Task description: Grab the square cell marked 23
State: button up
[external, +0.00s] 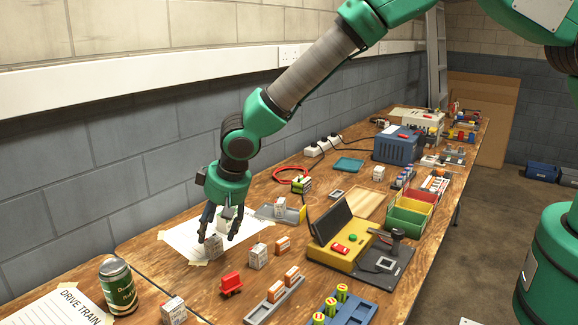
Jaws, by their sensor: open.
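My gripper (219,230) is open and points down over the white sheet (188,241) on the wooden bench. A small grey-white square cell (213,248) stands directly below and between its fingertips, near the left finger. Another pale block (224,222) shows behind the fingers, partly hidden by them. Similar square cells stand at the sheet's right edge (258,256), at the front edge (174,310) and in a grey tray (280,208). Their markings are too small to read, so I cannot tell which one is marked 23.
A red block (231,284) and orange-white cells (282,245) stand close right of the gripper. A dark green can (118,284) stands at left. A yellow device with a dark raised lid (338,247) and a grey tray (274,301) occupy the right. The wall borders the bench behind.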

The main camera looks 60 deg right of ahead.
aim_at(214, 239)
jog(key=shift+w+f, duration=0.1)
dwell(0.3)
jog(key=shift+s+b+x, duration=0.1)
jog(key=shift+b+x, duration=0.25)
jog(key=shift+x, duration=0.6)
jog(key=shift+s+b+x, duration=0.15)
jog(key=shift+b+x, duration=0.2)
jog(key=shift+x, duration=0.65)
jog(key=shift+w+f, duration=0.3)
jog(key=shift+f, duration=0.35)
grip_shut()
